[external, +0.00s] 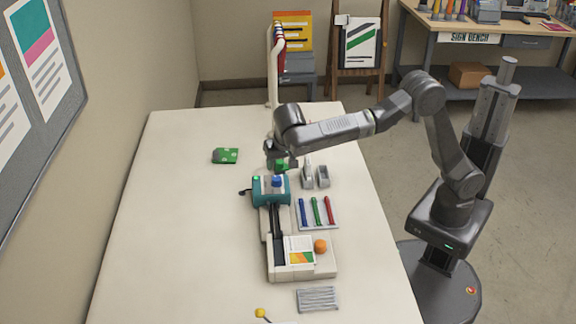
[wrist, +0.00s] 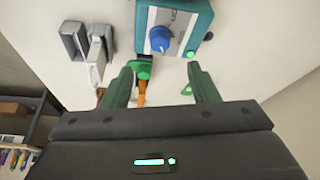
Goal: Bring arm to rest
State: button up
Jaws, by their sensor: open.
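My gripper (external: 280,163) hangs over the white table, just behind the teal laminator head (external: 263,190). In the wrist view my gripper (wrist: 161,72) has its two green fingers spread apart. A small green part (wrist: 143,68) with an orange piece (wrist: 141,92) below it shows near the left finger. No object is seen clamped between the fingers. The teal head, with its blue knob (wrist: 159,39) and a lit green lamp (wrist: 190,54), lies ahead of the fingertips. My arm reaches out bent from the right side of the table.
Two grey desk items (external: 315,176) stand right of the laminator head. A tray of blue, green and red markers (external: 318,213) lies in front of them. A green packet (external: 225,156) lies at the left.

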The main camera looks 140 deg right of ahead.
aim_at(277, 178)
jog(key=x, duration=1)
jog(key=shift+d, duration=0.1)
jog(key=shift+r, duration=0.1)
